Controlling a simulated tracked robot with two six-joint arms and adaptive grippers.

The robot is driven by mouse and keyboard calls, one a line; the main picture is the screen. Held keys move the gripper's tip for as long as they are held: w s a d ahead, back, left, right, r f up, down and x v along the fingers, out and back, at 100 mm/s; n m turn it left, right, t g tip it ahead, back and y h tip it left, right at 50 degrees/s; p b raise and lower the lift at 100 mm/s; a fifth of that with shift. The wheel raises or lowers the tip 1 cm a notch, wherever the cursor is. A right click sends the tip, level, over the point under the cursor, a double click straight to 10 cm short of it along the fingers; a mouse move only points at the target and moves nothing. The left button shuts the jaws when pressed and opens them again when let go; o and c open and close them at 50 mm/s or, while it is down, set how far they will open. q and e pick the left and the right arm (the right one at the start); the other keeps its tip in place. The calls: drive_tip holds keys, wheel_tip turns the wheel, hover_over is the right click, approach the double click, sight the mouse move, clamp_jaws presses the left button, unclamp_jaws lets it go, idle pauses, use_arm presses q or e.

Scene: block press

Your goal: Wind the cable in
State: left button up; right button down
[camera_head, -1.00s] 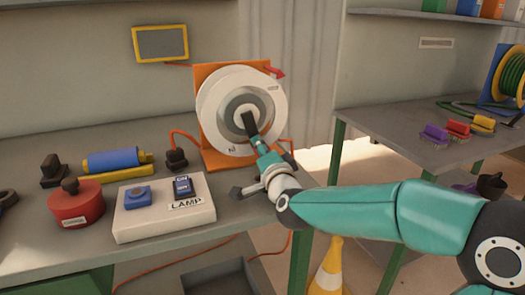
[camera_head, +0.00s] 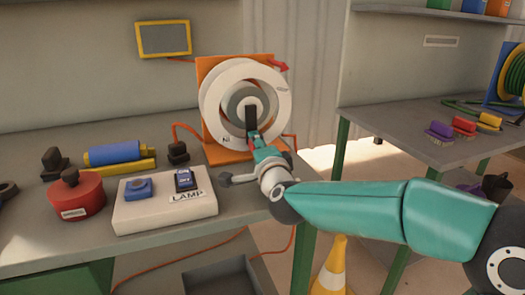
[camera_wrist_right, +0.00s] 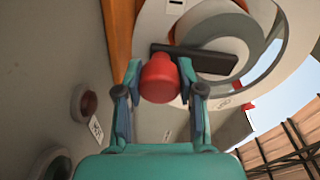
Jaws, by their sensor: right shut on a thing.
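The cable reel (camera_head: 212,101) is a white disc with a grey ring, standing upright against an orange frame (camera_head: 224,155) on the bench. A dark crank arm (camera_head: 251,118) points straight down from its hub. My right gripper (camera_wrist_right: 160,84) is shut on the red crank knob (camera_wrist_right: 160,76), with one finger on each side. Orange cable (camera_head: 185,127) runs from the frame to a black plug-like piece (camera_head: 178,151). More orange cable (camera_head: 200,251) hangs below the bench. My left gripper is out of view.
A white lamp switch box (camera_head: 165,208), a red round weight (camera_head: 76,195) and a blue cylinder (camera_head: 114,153) are on the bench left of the reel. A grey bin (camera_head: 222,278) and a yellow-white cone (camera_head: 331,268) stand below. Another bench (camera_head: 400,130) is at right.

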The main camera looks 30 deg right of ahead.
sight(225, 132)
drive_tip(key=a+m, duration=0.1)
drive_tip(key=a+m+b, duration=0.1)
drive_tip(key=shift+w+f+m, duration=0.2)
drive_tip(key=shift+w+m, duration=0.05)
drive_tip(key=shift+m, duration=0.15)
drive_tip(key=m, duration=0.1)
drive_tip(key=a+m+b, duration=0.1)
drive_tip(key=shift+w+a+r+m+y, duration=0.15)
drive_tip(key=shift+a+r+m+y, duration=0.15)
drive_tip(key=shift+y, duration=0.1)
drive_tip(key=shift+w+a+r+m, duration=0.1)
drive_tip(key=shift+a+r+m, duration=0.15)
drive_tip(key=shift+a+m, duration=0.25)
drive_tip(key=shift+w+a+r+m, duration=0.1)
drive_tip(key=shift+a+r+m, duration=0.15)
drive_tip(key=shift+m, duration=0.45)
drive_tip(key=shift+w+a+r+m+g+y+b, duration=0.1)
drive_tip(key=shift+a+r+m, duration=0.2)
drive_tip(key=shift+m, duration=0.25)
drive_tip(key=shift+a+r+m+g+y+b, duration=0.15)
drive_tip(key=shift+r+m, duration=0.1)
drive_tip(key=shift+m, duration=0.25)
drive_tip(key=shift+w+a+r+m+g+y+b, duration=0.1)
drive_tip(key=shift+a+r+m, duration=0.2)
drive_tip(key=shift+m, duration=0.25)
drive_tip(key=c, duration=0.7)
unclamp_jaws()
drive_tip(key=shift+d+r, duration=0.15)
drive_tip(key=shift+s+r, duration=0.1)
drive_tip(key=shift+s, duration=0.05)
